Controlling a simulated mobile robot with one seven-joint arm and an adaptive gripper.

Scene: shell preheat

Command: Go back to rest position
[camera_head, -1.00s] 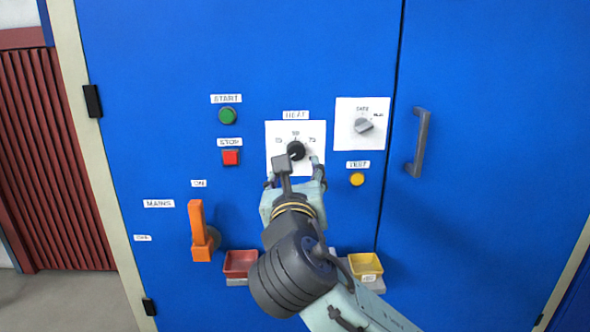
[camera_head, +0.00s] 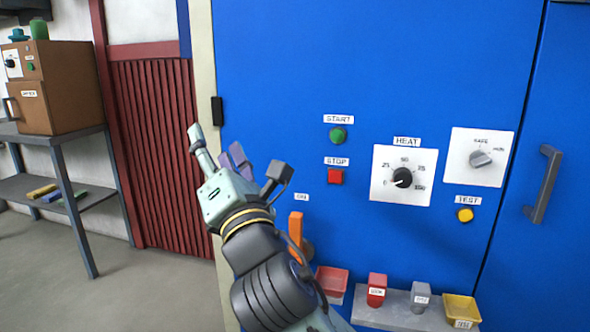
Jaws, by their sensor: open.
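My gripper (camera_head: 236,152) is open and empty, in front of the left edge of the blue cabinet (camera_head: 290,60), with its fingers pointing up. It is well to the left of the HEAT knob (camera_head: 402,178) and touches nothing that I can see. The HEAT knob is black on a white dial plate marked 0 to 100, and its pointer is on the left side near 0.
The cabinet also has a green START button (camera_head: 337,135), a red STOP button (camera_head: 335,177), a grey selector knob (camera_head: 480,159) and a yellow TEST button (camera_head: 465,214). A shelf (camera_head: 405,312) below bears small blocks and trays. A table (camera_head: 55,139) with a brown box stands at left. Floor there is clear.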

